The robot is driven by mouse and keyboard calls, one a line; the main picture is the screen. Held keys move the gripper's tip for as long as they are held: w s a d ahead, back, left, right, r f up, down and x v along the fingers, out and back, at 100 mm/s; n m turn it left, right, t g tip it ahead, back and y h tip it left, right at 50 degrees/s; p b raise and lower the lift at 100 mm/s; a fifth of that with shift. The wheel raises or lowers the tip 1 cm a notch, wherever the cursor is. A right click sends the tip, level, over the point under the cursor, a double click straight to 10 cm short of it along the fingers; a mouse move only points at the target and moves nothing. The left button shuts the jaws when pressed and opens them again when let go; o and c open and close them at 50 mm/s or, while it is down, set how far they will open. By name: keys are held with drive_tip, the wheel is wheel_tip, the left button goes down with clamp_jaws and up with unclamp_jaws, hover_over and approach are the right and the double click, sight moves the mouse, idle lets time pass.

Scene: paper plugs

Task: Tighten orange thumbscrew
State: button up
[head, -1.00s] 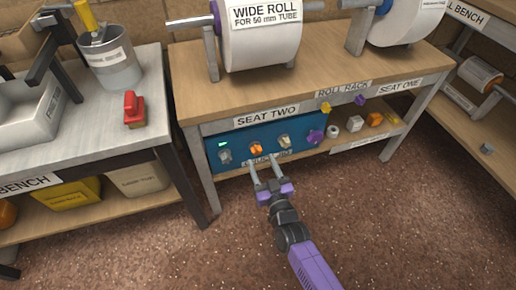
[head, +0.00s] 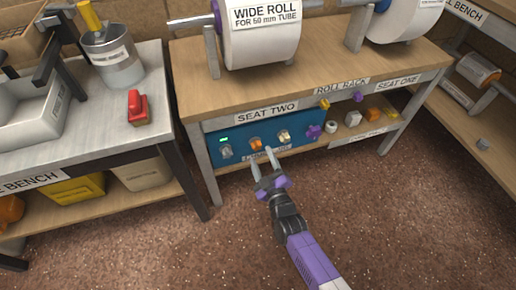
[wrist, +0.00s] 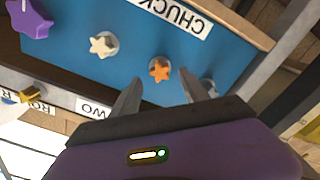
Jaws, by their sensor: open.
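The orange thumbscrew (head: 255,143) is a small star-shaped knob on the blue panel (head: 208,148) under the SEAT TWO label. In the wrist view the orange thumbscrew (wrist: 160,70) shows whole on the blue face, in line between the two fingertips. My gripper (head: 262,158) is open and empty in front of the panel, just below the thumbscrew in the head view. In the wrist view its fingers (wrist: 161,76) point toward the panel, one to each side of the orange knob. They look short of it; the exact gap is hard to tell.
A cream knob (wrist: 104,45) and a purple one (wrist: 30,20) sit beside the orange knob. A grey knob (head: 226,152) is on its other side, partly behind a finger in the wrist view. The bench top overhangs the panel. The floor in front is clear.

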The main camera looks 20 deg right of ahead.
sight(258, 148)
drive_tip(key=shift+w+b, duration=0.85)
drive_tip(key=shift+w, duration=1.05)
clamp_jaws()
